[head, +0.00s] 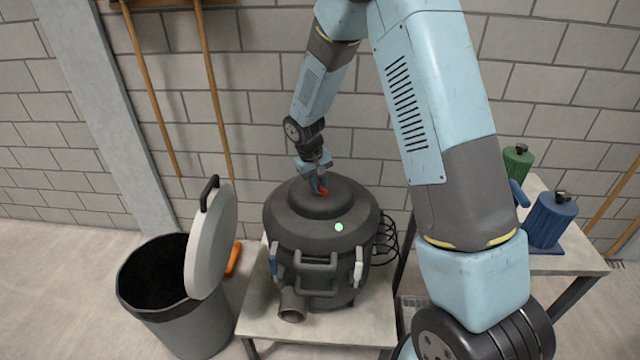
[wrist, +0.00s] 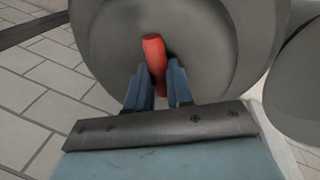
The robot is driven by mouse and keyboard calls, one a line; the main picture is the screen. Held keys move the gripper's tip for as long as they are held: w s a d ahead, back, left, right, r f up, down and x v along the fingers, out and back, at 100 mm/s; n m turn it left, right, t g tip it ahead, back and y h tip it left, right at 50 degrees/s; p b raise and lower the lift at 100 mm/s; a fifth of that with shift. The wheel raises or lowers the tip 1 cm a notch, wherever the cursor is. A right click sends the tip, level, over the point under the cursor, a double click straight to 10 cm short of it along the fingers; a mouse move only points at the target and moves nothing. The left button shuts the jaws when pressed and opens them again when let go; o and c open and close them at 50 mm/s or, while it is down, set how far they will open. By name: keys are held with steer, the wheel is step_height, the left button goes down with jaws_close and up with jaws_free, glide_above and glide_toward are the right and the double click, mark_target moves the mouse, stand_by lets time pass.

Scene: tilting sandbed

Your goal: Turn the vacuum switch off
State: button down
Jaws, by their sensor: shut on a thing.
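The vacuum (head: 320,235) is a dark grey drum with a domed top, standing on a low table. A red switch (head: 323,190) sits on top of its dome; it also shows in the wrist view as a red lever (wrist: 154,55). My gripper (head: 318,186) reaches down to the dome from above. In the wrist view its two blue fingers (wrist: 158,85) stand on either side of the red switch and are shut on it. The base of the switch is partly hidden by the fingers. A small pale green light (head: 338,227) glows on the vacuum's front right.
A grey bin (head: 180,318) with its lid (head: 212,243) tilted up stands left of the table (head: 255,312). Black cable coils hang right of the vacuum. Green (head: 517,165) and blue (head: 550,220) canisters stand on a right-hand table. Long wooden handles lean on the wall.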

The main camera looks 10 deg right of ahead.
steer(key=n, duration=0.3)
steer(key=n+t, duration=0.1)
steer(key=n, duration=0.2)
steer(key=shift+s+a+y, duration=0.1)
steer(key=shift+s+y, duration=0.1)
steer(key=shift+y, duration=0.1)
steer(key=shift+s+n+y, duration=0.1)
steer(key=shift+n+y, duration=0.15)
steer(key=shift+n, duration=1.1)
steer(key=shift+s+n+y, duration=0.1)
steer(key=shift+n+y, duration=0.15)
steer(key=shift+n, duration=1.1)
steer(key=c, duration=1)
jaws_free()
steer(key=s+r, duration=0.1)
steer(key=r, duration=0.8)
steer(key=s+r, duration=0.1)
steer(key=r, duration=0.3)
steer(key=shift+s+a+r, duration=0.2)
steer(key=shift+s, duration=0.1)
